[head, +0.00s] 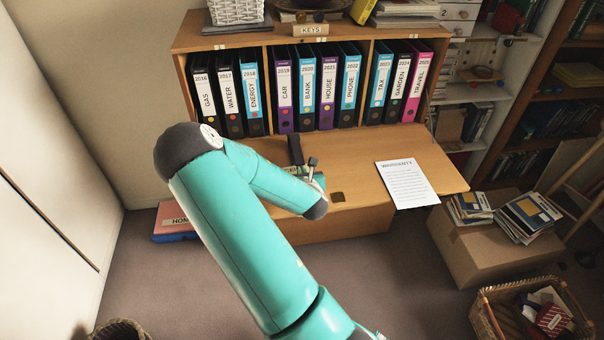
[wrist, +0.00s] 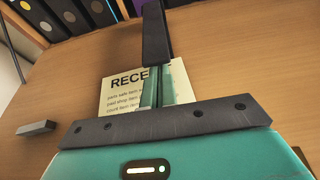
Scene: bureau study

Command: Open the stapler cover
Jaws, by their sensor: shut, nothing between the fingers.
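The stapler (head: 295,150) is a long dark bar on the fold-down desk, below the row of binders. In the wrist view the stapler (wrist: 155,35) points away from me, its near end close to my fingertips. My gripper (wrist: 158,72) is shut and empty, its teal fingers together at the near end of the stapler. I cannot tell whether they touch it. The fingers cover part of the stapler's near end. In the head view my arm hides most of the gripper. The cover appears down, but its join is not clear.
A paper headed RECE (wrist: 118,92) lies under the fingers. A small grey block (wrist: 36,128) lies to the left. The desk (head: 370,155) holds a warranty sheet (head: 406,183) on the right. Binders (head: 305,90) stand behind. A box (head: 470,250) stands right of the desk.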

